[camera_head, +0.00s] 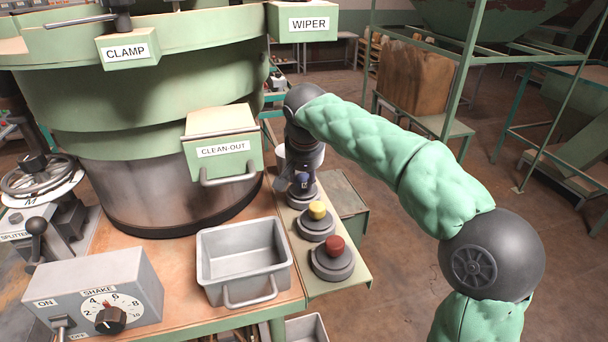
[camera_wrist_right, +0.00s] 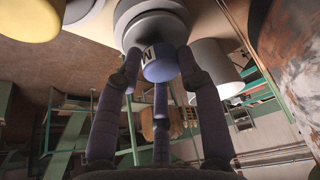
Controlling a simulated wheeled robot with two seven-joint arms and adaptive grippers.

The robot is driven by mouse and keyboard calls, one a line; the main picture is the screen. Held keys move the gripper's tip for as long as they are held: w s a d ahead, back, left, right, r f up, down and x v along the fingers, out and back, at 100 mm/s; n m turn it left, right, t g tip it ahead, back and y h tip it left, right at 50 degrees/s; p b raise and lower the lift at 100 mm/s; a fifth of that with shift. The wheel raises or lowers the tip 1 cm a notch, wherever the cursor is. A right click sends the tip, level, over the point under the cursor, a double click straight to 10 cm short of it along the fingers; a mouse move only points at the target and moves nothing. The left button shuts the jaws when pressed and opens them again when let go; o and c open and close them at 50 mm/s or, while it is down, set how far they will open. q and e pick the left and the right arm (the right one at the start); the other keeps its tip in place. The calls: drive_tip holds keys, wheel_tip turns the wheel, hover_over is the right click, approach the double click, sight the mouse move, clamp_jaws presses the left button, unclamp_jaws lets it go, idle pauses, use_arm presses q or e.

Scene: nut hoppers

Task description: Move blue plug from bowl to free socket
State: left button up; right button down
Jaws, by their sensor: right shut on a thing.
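The blue plug (camera_head: 303,178) is between the fingers of my right gripper (camera_head: 301,183), at the rear grey socket (camera_head: 303,197). In the right wrist view the fingers of my right gripper (camera_wrist_right: 160,80) close around the blue plug (camera_wrist_right: 157,65), which bears a dark letter. The grey socket (camera_wrist_right: 140,20) is directly against or very near it; I cannot tell how deep the plug sits. The white bowl (camera_head: 283,158) stands just behind, partly hidden by my gripper. My left gripper is not in view.
A yellow plug (camera_head: 317,210) and a red plug (camera_head: 335,244) sit in the sockets in front. A grey metal tray (camera_head: 243,259) is on the left of them. The hopper with the clean-out door (camera_head: 222,155) stands close on the left; open floor lies right.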

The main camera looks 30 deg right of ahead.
drive_tip(key=shift+f, duration=0.2)
drive_tip(key=c, duration=1.1)
unclamp_jaws()
drive_tip(key=shift+o, duration=0.2)
